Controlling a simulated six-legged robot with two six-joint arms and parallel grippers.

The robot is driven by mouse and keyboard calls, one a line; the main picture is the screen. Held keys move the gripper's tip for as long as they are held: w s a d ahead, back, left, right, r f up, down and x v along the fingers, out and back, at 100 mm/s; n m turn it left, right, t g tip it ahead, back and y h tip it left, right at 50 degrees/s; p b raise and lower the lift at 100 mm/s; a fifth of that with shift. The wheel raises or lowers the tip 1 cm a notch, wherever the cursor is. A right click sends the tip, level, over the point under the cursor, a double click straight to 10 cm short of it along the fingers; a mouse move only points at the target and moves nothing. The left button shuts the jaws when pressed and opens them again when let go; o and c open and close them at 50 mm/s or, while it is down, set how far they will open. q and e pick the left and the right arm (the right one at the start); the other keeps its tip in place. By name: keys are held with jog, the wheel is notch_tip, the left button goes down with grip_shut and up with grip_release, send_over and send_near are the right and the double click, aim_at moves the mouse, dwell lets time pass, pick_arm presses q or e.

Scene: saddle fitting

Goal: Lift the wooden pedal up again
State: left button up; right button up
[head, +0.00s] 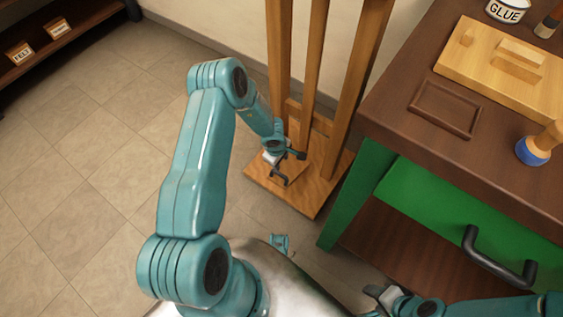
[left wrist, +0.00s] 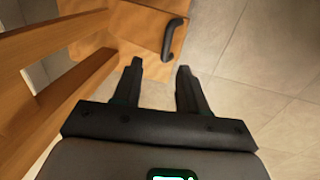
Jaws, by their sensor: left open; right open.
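The wooden pedal (head: 295,168) is a flat board low at the foot of the tall wooden stand (head: 310,60), with a dark curved handle (head: 277,176) at its edge. The pedal (left wrist: 143,28) and handle (left wrist: 172,38) also show in the left wrist view. I cannot tell its exact tilt. My left gripper (head: 287,156) is over the pedal, open and empty. In the left wrist view its fingertips (left wrist: 160,68) point toward the handle, which lies just beyond them, apart. My right gripper (head: 376,295) is open and empty at the lower right, far from the pedal.
A dark wooden bench (head: 400,120) with a green drawer (head: 440,205) stands right of the stand. On it are a tray (head: 445,108), a wooden board (head: 500,65), a blue-based tool (head: 533,150) and a glue pot (head: 508,10). A shelf (head: 75,35) stands far left. Floor left is clear.

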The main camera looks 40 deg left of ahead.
pick_arm(q)
notch_tip(320, 180, up, 6)
jog(key=s+p, duration=0.1)
jog(key=p, duration=0.1)
jog(key=shift+s, duration=0.1)
dwell(0.6)
